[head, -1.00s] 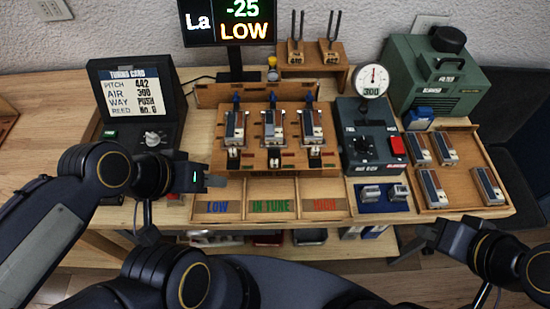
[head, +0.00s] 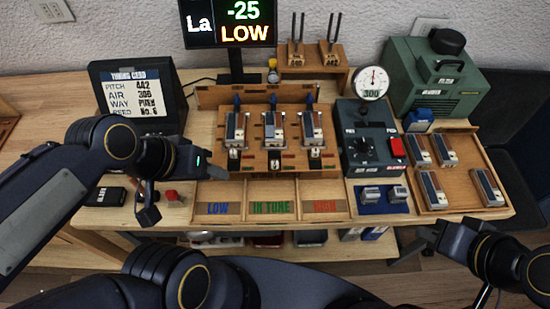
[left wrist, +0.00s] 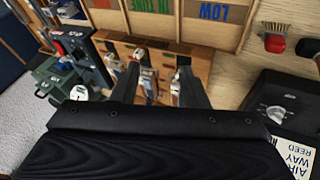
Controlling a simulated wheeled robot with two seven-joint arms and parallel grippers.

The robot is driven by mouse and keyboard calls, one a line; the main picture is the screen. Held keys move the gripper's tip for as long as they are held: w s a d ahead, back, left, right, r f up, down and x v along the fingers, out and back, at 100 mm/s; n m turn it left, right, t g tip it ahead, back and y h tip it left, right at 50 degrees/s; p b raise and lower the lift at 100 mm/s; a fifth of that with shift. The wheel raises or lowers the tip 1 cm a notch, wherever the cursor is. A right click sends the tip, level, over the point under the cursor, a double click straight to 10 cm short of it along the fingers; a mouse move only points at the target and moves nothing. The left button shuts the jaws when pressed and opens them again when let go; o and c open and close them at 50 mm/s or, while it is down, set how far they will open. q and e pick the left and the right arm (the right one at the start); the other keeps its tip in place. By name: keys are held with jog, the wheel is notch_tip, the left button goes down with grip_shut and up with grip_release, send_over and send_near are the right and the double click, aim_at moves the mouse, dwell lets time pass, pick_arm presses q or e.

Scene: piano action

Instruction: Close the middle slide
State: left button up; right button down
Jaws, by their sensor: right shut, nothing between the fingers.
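The wooden rack (head: 222,165) holds three upright metal-and-wood units side by side, each with a blue peg behind it. The middle unit (head: 274,128) has a small dark-and-white slide piece (head: 274,160) at its front; how far it is shut is too small to tell. My left gripper (head: 215,168) is at the rack's left front corner, apart from the middle slide. In the left wrist view its two fingers (left wrist: 160,80) are spread and empty, pointing toward the rack, which appears upside down. My right gripper (head: 426,236) is shut and empty, off the table's front right edge.
A tray marked LOW, IN TUNE and HIGH (head: 313,183) lies in front of the rack. A dark gauge box (head: 362,158) stands to its right, beside a tray of several similar units (head: 460,188). A tuning card stand (head: 135,90) is at left.

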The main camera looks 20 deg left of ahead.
pick_arm(q)
jog(key=w+d+g, duration=0.2)
jog(key=w+g, duration=0.3)
jog(key=w, duration=0.5)
jog(key=n+g+y+p, duration=0.1)
jog(key=g+y+p, duration=0.1)
jog(key=g+y, duration=0.15)
send_near(275, 161)
notch_tip(275, 161, down, 2)
jog(key=shift+h, duration=0.45)
jog(key=x, duration=0.7)
jog(key=shift+s+a+f, duration=0.1)
jog(key=shift+s+a, duration=0.25)
jog(key=shift+s, duration=0.1)
grip_shut()
